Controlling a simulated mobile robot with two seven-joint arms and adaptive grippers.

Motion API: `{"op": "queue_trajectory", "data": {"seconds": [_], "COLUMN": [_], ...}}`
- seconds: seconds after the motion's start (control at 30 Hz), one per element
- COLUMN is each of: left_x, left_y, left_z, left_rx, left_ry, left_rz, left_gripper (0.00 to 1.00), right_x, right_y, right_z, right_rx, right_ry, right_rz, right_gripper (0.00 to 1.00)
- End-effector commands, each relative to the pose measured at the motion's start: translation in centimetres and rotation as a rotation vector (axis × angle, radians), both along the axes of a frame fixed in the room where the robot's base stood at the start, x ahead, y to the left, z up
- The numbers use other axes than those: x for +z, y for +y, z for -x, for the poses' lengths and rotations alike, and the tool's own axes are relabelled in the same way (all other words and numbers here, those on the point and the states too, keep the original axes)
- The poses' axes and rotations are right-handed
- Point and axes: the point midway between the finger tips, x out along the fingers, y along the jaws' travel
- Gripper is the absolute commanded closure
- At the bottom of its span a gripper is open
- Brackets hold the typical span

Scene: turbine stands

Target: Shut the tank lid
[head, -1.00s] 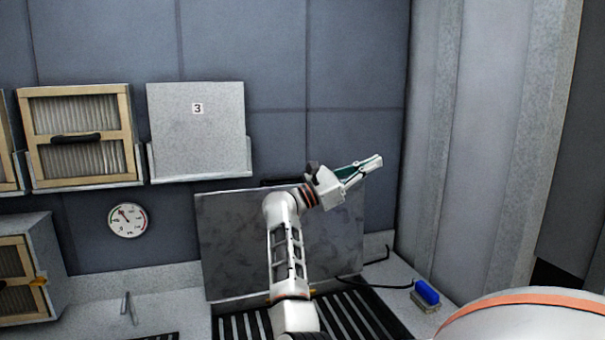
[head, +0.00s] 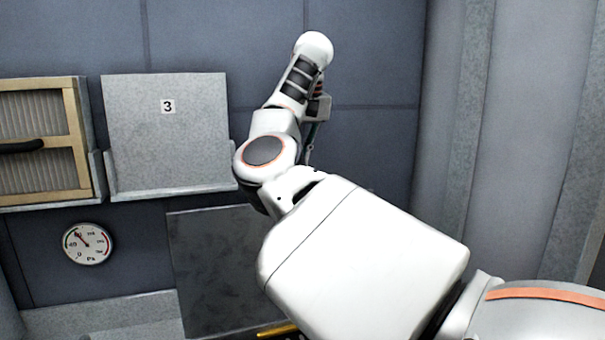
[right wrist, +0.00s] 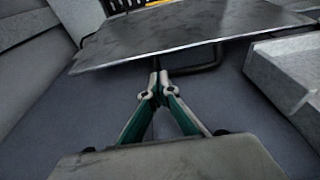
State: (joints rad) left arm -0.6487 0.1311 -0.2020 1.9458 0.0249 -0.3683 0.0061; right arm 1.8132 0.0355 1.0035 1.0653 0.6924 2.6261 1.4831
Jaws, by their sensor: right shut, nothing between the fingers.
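The tank lid (head: 215,275) is a dark grey metal plate standing raised near the back wall; my right arm hides its right part in the head view. In the right wrist view the lid (right wrist: 190,35) lies across the top, with a dark bar (right wrist: 200,66) on the wall side. My right gripper (right wrist: 155,84) is shut and empty. Its tips are close to the lid's upper edge, on the wall side; I cannot tell whether they touch. My left gripper is not in view.
A grey panel marked 3 (head: 165,140) stands in a wall tray (head: 175,190), left of my arm. A framed filter (head: 40,140) with a black handle and a gauge (head: 88,243) are farther left. A ribbed wall (head: 500,120) rises at right.

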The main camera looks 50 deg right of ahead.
Motion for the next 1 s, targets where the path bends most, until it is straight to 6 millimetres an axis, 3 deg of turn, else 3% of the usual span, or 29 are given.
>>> {"op": "queue_trajectory", "data": {"seconds": [0.3, 0.5, 1.0], "left_x": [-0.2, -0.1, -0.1], "left_y": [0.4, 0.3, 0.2], "left_z": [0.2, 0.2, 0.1], "left_rx": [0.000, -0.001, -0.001], "left_ry": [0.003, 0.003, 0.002], "left_rz": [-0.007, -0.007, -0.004], "left_gripper": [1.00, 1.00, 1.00], "right_x": [-5.4, -7.9, -8.9], "right_y": [-0.7, -1.0, -1.1], "right_z": [-1.0, -1.5, -1.7], "right_rx": [0.000, 0.000, 0.001], "right_ry": [0.008, 0.006, 0.005], "right_rz": [0.004, 0.005, 0.006], "right_gripper": [1.00, 1.00, 1.00]}}
